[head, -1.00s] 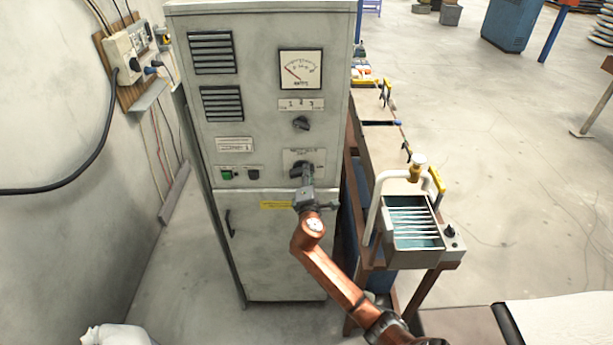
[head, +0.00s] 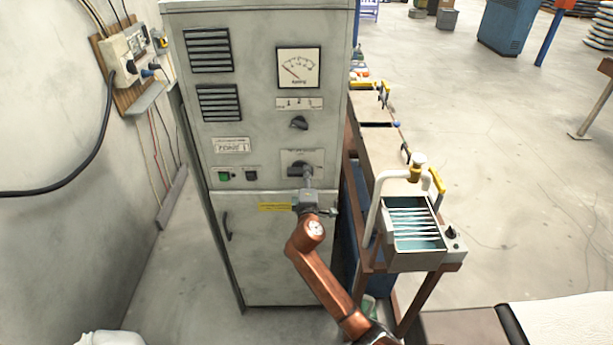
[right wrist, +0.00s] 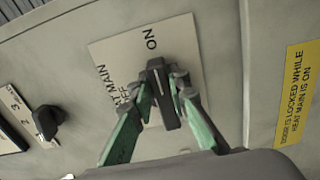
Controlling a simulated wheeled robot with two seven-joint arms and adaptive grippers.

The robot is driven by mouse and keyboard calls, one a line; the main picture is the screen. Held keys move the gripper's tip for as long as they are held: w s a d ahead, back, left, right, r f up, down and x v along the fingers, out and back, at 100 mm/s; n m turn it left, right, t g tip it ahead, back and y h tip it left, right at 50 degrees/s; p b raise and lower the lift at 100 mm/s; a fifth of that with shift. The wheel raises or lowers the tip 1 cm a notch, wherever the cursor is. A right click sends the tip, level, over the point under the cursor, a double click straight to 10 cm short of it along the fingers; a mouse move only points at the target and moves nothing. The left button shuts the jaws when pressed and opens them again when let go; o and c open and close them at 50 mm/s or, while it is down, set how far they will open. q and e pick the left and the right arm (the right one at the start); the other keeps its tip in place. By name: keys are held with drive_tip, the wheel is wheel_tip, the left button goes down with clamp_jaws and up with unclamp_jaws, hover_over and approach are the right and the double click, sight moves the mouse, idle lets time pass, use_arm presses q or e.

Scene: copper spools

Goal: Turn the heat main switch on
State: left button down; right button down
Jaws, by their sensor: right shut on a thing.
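The heat main switch (head: 298,169) is a dark knob on a pale plate on the front of the grey cabinet. In the right wrist view the knob (right wrist: 163,95) sits between the green-sided fingers of my right gripper (right wrist: 165,90), which is shut on it. Its long body lies along the picture's height, with a pale line at the end toward the word ON. The words HEAT MAIN and OFF are beside it, partly hidden. In the head view my right gripper (head: 307,182) reaches the knob from below. My left gripper is not in view.
Another dark knob (head: 299,122) and a dial gauge (head: 299,68) are above. A green button (head: 224,176) is to the left. A yellow label (right wrist: 297,92) says the door is locked while heat main is on. A bench with a small tank (head: 418,261) stands right of the cabinet.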

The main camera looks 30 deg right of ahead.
drive_tip(key=c, duration=1.8)
unclamp_jaws()
drive_tip(key=shift+c, duration=0.2)
drive_tip(key=v, duration=1.2)
drive_tip(key=shift+f, duration=0.1)
